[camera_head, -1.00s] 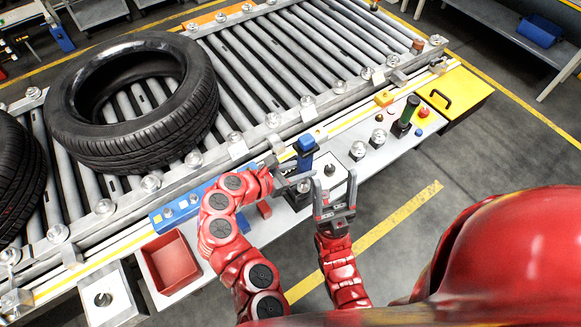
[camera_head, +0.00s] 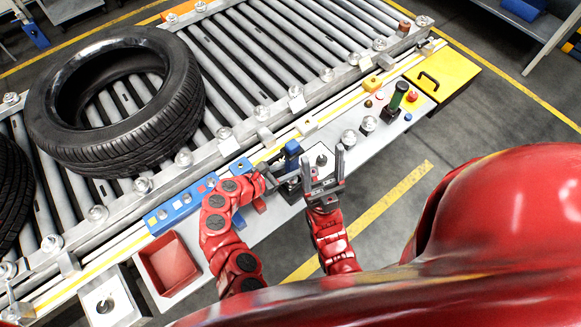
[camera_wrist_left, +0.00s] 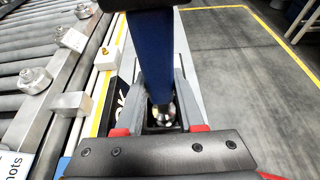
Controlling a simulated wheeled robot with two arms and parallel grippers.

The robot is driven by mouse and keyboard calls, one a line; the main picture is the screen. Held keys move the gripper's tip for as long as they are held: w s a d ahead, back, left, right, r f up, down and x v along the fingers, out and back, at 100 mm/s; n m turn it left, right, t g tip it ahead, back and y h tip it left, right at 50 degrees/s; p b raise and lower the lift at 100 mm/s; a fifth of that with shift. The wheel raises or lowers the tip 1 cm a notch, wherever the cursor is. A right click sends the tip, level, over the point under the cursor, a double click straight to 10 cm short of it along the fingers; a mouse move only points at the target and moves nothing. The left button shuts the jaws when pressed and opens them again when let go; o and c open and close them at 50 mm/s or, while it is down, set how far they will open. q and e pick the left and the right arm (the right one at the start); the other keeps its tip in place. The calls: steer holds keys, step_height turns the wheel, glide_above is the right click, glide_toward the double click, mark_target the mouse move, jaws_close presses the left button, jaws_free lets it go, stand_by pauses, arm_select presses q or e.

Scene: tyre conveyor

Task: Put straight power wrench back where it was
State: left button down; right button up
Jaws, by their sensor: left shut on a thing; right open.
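The straight power wrench (camera_head: 291,156) has a blue body and stands roughly upright in my left gripper (camera_head: 287,178). In the left wrist view the wrench's blue body (camera_wrist_left: 152,60) runs down between the two fingers of my left gripper (camera_wrist_left: 158,92), which is shut on it. Its silver lower end (camera_wrist_left: 162,115) is over or in a dark square holder; I cannot tell if it is seated. A black block (camera_head: 290,193) shows below the gripper in the head view. My right gripper (camera_head: 323,168) is open and empty, just right of the wrench.
A roller conveyor (camera_head: 236,75) carries a large black tyre (camera_head: 170,130). Open floor (camera_head: 455,140) lies right.

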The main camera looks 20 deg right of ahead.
arm_select(q)
steer(key=shift+w+f, duration=0.1)
steer(key=shift+f, duration=0.2)
steer(key=shift+f, duration=0.15)
steer(key=c, duration=0.5)
jaws_free()
